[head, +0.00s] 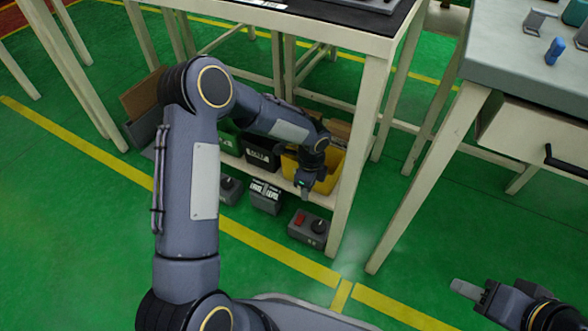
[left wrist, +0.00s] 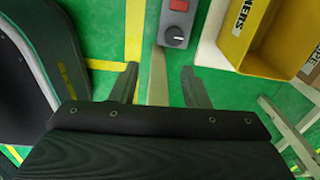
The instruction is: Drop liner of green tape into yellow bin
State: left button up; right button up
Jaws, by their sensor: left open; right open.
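The yellow bin (head: 331,170) stands on the low shelf under the white table, partly hidden by my left arm. In the left wrist view the yellow bin (left wrist: 237,43) is at the upper right, with lettering on its wall. My left gripper (head: 305,191) is in front of the bin at its near side, pointing down. In the left wrist view its fingers (left wrist: 160,82) are apart with nothing between them. My right gripper (head: 468,292) is at the lower right, open, away from the shelf. I can make out no liner or green tape in either view.
A black bin (head: 262,154) and a green bin (head: 229,138) stand left of the yellow one. A control box with red button and dial (head: 308,229) sits below it. A table leg (head: 350,165) is just right of the bin. A grey-topped table (head: 500,58) is at right.

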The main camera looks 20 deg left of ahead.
pick_arm(q)
jog(key=s+r+n+p, duration=0.5)
jog(key=r+n+p, duration=0.3)
jog(key=r+p, duration=0.5)
jog(key=shift+a+p, duration=0.4)
jog(key=shift+p, duration=1.95)
